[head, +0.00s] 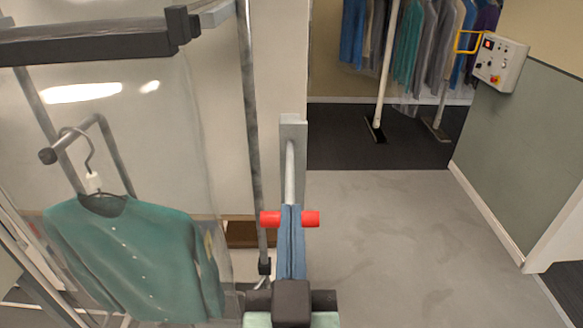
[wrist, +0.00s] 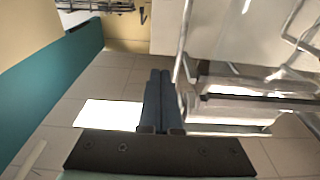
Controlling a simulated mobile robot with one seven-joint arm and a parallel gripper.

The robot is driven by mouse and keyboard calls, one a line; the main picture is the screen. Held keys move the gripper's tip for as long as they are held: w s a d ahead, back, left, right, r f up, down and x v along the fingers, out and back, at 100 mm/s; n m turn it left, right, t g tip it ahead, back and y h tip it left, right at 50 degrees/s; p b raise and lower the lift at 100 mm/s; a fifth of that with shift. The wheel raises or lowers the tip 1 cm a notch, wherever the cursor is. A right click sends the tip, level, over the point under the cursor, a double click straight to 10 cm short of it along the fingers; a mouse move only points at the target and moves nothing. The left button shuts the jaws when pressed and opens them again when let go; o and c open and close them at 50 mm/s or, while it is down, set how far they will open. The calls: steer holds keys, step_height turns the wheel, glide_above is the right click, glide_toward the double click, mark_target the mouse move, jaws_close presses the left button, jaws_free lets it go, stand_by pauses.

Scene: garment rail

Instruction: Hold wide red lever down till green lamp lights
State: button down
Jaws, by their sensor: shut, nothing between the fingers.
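The wide red lever (head: 311,219) shows in the head view as a red crossbar at the end of a grey rod, which runs down from a pale bracket on a post. My gripper (head: 291,207) is shut and empty. Its blue fingers overlap the middle of the red bar in the picture and hide it; I cannot tell whether they touch it. In the wrist view the shut fingers (wrist: 160,74) point over a tiled floor, and no red bar shows there. I cannot make out a lit green lamp in either view.
A teal cardigan (head: 130,250) hangs behind a clear panel at left. Garments (head: 415,45) hang at the back. The grey floor at right is clear.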

steer(key=s+f+g+p, duration=0.2)
steer(key=f, duration=0.1)
steer(key=shift+s+f+p, duration=0.1)
steer(key=shift+s+p, duration=0.2)
steer(key=shift+p, duration=0.1)
steer(key=shift+w, duration=0.1)
steer(key=w+f+b, duration=0.4)
steer(key=w+b, duration=0.4)
steer(key=w, duration=0.2)
steer(key=shift+w+f, duration=0.2)
steer(key=shift+w, duration=0.1)
stand_by(0.4)
